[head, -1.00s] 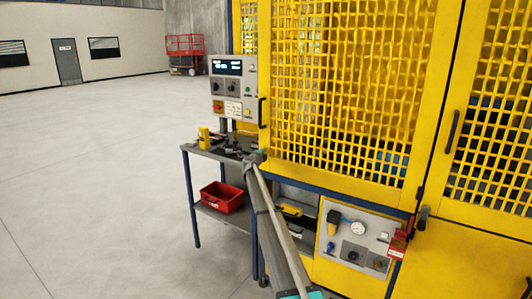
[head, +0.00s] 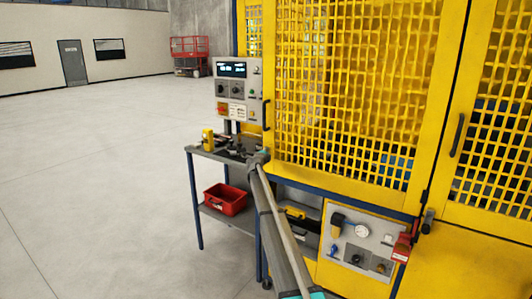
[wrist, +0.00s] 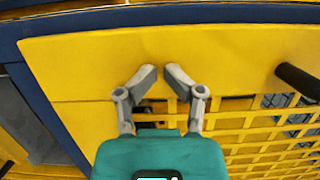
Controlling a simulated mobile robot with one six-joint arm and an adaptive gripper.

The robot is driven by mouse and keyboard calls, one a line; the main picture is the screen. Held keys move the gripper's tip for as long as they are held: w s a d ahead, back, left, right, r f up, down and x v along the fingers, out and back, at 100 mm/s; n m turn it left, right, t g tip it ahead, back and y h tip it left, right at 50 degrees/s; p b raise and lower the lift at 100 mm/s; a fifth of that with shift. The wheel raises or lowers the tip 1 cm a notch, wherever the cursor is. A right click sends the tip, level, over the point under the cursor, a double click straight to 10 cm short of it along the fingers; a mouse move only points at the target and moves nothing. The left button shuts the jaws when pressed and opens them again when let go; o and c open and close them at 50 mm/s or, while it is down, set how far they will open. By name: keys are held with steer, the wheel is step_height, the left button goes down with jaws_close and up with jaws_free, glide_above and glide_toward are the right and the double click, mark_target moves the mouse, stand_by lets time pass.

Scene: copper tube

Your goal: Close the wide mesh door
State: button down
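The wide mesh door (head: 436,92) is a large yellow framed panel in the middle and right of the head view. Its mesh and yellow frame (wrist: 230,45) also fill much of the wrist view. A dark bar handle (wrist: 298,80) is at the right there. My gripper (head: 260,158) is small in the head view, by the door's lower left corner. In the wrist view my gripper's fingertips (wrist: 161,73) are almost together with nothing seen between them, over the yellow frame. I cannot tell whether they touch it, or whether the door is flush.
A control box (head: 237,92) stands left of the door. Below it is a cart (head: 196,205) with small tools on top and a red bin (head: 226,200) on its lower shelf. A gauge panel (head: 345,258) and a red padlock (head: 402,247) are below the door. Floor at left is clear.

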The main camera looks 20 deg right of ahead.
steer(key=w+a+v, duration=0.2)
steer(key=v, duration=1.2)
steer(key=shift+a, duration=0.45)
steer(key=shift+s+r, duration=0.1)
steer(key=shift+r, duration=0.05)
steer(key=s+a+r+n+t+y+p, duration=0.15)
steer(key=s+a+n+t+y, duration=0.25)
steer(key=s+a+n+y, duration=0.7)
steer(key=s+a+f+n+g+y+p, duration=0.1)
steer(key=s+a+f+n+g+y, duration=0.15)
steer(key=s+n, duration=0.3)
steer(key=s+a+f+n+g+y, duration=0.2)
steer(key=s+a+f+n+g, duration=0.15)
steer(key=s, duration=0.25)
steer(key=s+d+f+n+g+h, duration=0.1)
steer(key=s+f+g, duration=0.2)
steer(key=s, duration=0.9)
steer(key=s+d+f+n+g+h+p, duration=0.1)
steer(key=s+f+g, duration=0.3)
steer(key=s, duration=0.9)
steer(key=s+d+f+n+g+h+p, duration=0.1)
steer(key=s+g, duration=0.4)
steer(key=s, duration=0.8)
step_height(320, 180, down, 2)
steer(key=shift+d+f+n+h, duration=0.2)
steer(key=shift+d+n+h, duration=0.65)
steer(key=shift+n, duration=0.35)
